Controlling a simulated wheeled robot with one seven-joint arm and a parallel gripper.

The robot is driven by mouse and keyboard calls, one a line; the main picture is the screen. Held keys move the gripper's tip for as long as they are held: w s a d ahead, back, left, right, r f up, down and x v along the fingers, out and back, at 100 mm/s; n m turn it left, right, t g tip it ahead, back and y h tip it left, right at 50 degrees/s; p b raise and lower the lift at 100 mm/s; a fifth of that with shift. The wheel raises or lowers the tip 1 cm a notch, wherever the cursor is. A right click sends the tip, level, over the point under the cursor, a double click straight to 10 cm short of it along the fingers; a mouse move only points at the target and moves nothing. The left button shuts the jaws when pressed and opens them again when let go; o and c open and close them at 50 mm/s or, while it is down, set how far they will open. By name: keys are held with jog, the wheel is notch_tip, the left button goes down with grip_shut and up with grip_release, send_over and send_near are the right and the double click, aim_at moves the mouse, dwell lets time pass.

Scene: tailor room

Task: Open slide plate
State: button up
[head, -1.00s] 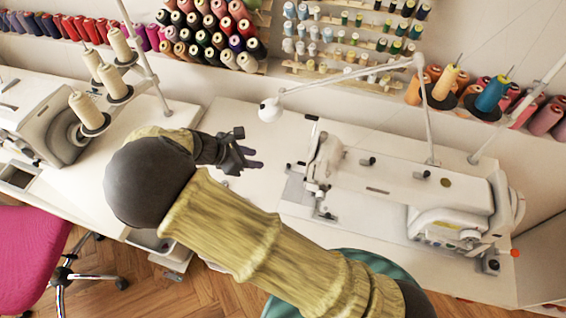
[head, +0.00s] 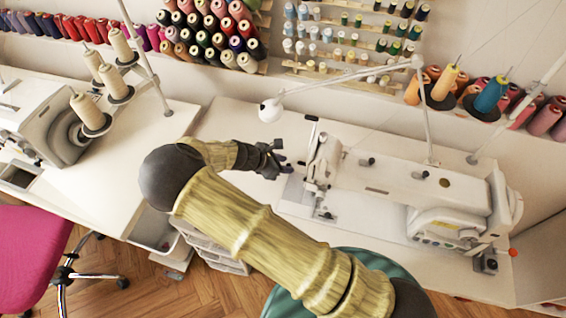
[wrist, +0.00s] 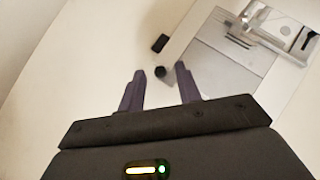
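The slide plate appears to be the flat grey metal plate on the sewing machine's bed; it shows in the wrist view (wrist: 212,84) and beside the needle end in the head view (head: 291,188). I cannot make out whether it is shifted. My gripper (head: 283,164) is just left of the machine's needle end, near the plate. In the wrist view my gripper (wrist: 160,72) has its two fingers apart with nothing held. A small dark round knob (wrist: 160,73) shows beyond and between the fingertips, left of the plate.
The white sewing machine (head: 400,190) stands right of my gripper. A lamp head (head: 270,110) hangs behind my gripper. A small black block (wrist: 160,43) lies on the table past the knob. White tabletop (head: 225,125) is clear to the left. A pink chair (head: 35,255) stands at left.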

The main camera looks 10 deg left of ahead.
jog(key=shift+c, duration=0.2)
grip_shut()
jog(key=shift+a, duration=0.1)
